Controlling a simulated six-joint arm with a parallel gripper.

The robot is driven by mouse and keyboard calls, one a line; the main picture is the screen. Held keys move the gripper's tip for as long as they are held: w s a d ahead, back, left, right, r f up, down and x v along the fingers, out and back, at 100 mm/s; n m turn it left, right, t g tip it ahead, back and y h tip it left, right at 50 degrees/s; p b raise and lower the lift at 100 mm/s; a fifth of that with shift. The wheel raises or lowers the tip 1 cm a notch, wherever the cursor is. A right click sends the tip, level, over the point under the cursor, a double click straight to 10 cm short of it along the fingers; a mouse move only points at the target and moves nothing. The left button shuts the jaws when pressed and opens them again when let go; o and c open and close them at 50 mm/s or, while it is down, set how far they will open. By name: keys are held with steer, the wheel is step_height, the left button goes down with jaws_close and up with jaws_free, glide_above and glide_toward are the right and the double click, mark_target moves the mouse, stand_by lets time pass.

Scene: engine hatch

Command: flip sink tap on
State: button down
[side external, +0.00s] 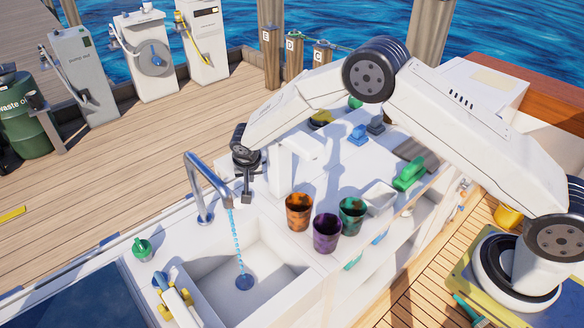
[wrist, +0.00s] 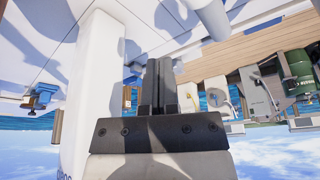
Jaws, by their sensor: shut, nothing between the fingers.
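Orange (side external: 299,211), purple (side external: 327,232) and green (side external: 352,215) cups stand on the counter right of the sink. A white post (side external: 281,170) rises close beside my gripper. A small green item (side external: 142,248) sits left of the sink.

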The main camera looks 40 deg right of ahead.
step_height(320, 180, up, 7)
steer(key=a, duration=0.2)
steer(key=shift+a+f, duration=0.2)
steer(key=shift+a, duration=0.05)
steer(key=s+d+r+n, duration=0.2)
steer(key=s+d, duration=0.2)
steer(key=s, duration=0.6)
steer(key=s+d+r+n+y, duration=0.1)
steer(key=s+d, duration=0.3)
steer(key=s, duration=0.6)
steer(key=s+d+r+n+y, duration=0.1)
steer(key=s+d+r+n, duration=0.2)
steer(key=s, duration=0.7)
steer(key=shift+s+d+r+g, duration=0.4)
steer(key=shift+d+r, duration=0.2)
steer(key=shift+d, duration=0.5)
